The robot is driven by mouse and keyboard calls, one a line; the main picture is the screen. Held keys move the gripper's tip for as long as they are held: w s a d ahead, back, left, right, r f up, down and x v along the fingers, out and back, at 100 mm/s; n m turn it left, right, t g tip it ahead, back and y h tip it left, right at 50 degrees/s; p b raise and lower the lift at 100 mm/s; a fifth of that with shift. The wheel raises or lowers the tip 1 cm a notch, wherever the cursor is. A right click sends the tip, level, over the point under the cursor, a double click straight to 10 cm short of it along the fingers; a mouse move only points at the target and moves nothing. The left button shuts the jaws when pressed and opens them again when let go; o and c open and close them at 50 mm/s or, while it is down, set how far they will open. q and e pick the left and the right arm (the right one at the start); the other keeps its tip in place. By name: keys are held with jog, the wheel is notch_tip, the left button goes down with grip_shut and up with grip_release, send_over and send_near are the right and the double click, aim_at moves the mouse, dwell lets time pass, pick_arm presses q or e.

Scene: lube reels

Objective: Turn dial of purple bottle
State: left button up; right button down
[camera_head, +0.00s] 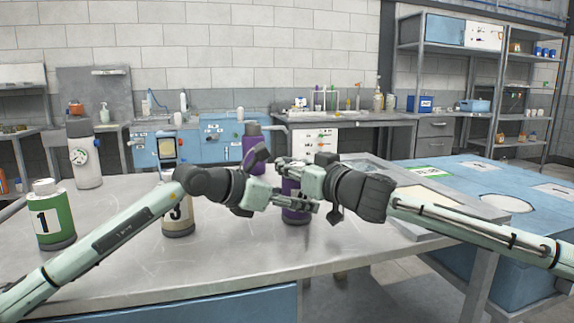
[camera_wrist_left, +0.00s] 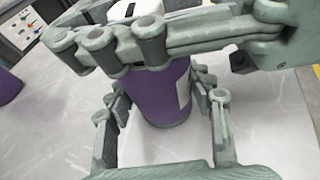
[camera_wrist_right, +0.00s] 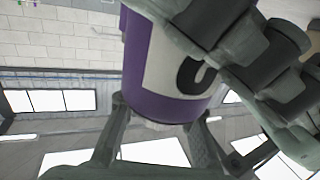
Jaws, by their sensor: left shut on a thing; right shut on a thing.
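The purple bottle (camera_head: 294,214) stands on the metal table, largely hidden behind both grippers in the head view. In the left wrist view its purple body (camera_wrist_left: 166,95) is between my left gripper's fingers (camera_wrist_left: 165,108), with part of a white top above. My left gripper (camera_head: 292,203) is shut on the body. My right gripper (camera_head: 288,170) is shut on the bottle's upper part, above the left one. In the right wrist view the purple body (camera_wrist_right: 140,62) carries a white label with a dark mark. The dial is mostly hidden by the fingers.
Another purple bottle (camera_head: 251,139) stands behind. A green bottle (camera_head: 54,222) marked 1, a cream bottle (camera_head: 178,218) marked 3 and a white canister (camera_head: 86,160) stand to the left. A blue-topped table (camera_head: 470,180) is at the right. The front of the metal table (camera_head: 200,271) is clear.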

jog(key=shift+f+y, duration=0.1)
jog(key=shift+y, duration=0.2)
jog(key=s+n+g+y, duration=0.1)
jog(key=n+g+y, duration=0.1)
jog(key=n+g, duration=0.2)
jog(key=s+a+n+g+y, duration=0.1)
jog(key=n+g+y, duration=0.1)
jog(key=n+g, duration=0.2)
jog(key=s+n+g+y, duration=0.1)
jog(key=n+g, duration=0.3)
jog(key=g, duration=0.5)
jog(key=shift+s+a+r+y, duration=0.2)
jog(key=shift+a+y, duration=0.05)
jog(key=shift+y, duration=0.45)
jog(key=shift+s+n, duration=0.1)
jog(key=shift+n, duration=0.2)
jog(key=c, duration=1.2)
grip_release()
jog(key=shift+g, duration=0.3)
jog(key=shift+f, duration=0.1)
jog(key=w+d, duration=0.1)
jog(key=d, duration=0.6)
jog(key=shift+d, duration=0.25)
